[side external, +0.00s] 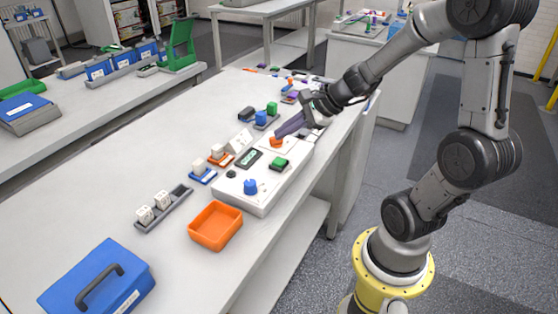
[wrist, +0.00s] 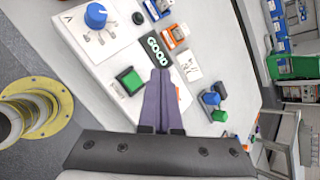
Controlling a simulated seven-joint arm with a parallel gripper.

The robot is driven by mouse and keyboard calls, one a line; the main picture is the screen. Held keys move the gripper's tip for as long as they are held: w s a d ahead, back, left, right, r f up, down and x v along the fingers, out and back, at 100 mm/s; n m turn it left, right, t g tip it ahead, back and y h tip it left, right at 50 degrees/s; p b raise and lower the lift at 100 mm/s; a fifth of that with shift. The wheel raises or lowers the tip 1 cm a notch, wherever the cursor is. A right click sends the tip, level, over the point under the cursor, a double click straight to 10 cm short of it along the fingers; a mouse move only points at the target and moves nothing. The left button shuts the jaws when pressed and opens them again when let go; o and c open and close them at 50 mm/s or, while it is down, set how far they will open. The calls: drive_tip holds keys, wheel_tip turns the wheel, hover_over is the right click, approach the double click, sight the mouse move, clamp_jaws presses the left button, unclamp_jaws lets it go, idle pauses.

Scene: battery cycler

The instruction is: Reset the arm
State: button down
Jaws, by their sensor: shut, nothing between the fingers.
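My gripper (side external: 281,134) is at the far part of the white cycler box (side external: 262,199), with its purple fingers together and nothing between them. Its tips are at or just above an orange part (side external: 276,142) on the box; I cannot tell if they touch. In the wrist view the shut fingers (wrist: 161,76) cover most of that orange part. The box also carries a green button (side external: 279,163), a dark display (side external: 249,158), which reads in green in the wrist view (wrist: 156,49), and a blue knob (side external: 250,186).
An orange tray (side external: 216,226) and a blue case with a handle (side external: 97,283) stand at the near end of the bench. A grey holder with white cells (side external: 164,208) lies left of the box. Blue and green blocks (side external: 266,116) stand beyond it.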

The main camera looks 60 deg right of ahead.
idle(0.3)
drive_tip(key=shift+w+a, duration=0.15)
drive_tip(key=shift+a, duration=0.15)
drive_tip(key=s+a+r+n+g+y, duration=0.1)
drive_tip(key=s+a+r+n, duration=0.3)
drive_tip(key=a+n, duration=0.35)
drive_tip(key=s+a+r+n+g+y, duration=0.1)
drive_tip(key=s+a+r+n, duration=0.3)
drive_tip(key=a+n, duration=0.4)
drive_tip(key=s+d+f+n+g+h, duration=0.1)
drive_tip(key=s+d+n+h, duration=0.3)
drive_tip(key=s+n, duration=0.4)
drive_tip(key=shift+s+d+f+n, duration=0.25)
drive_tip(key=shift+d+f+n, duration=0.15)
drive_tip(key=shift+d+n, duration=0.15)
idle(0.4)
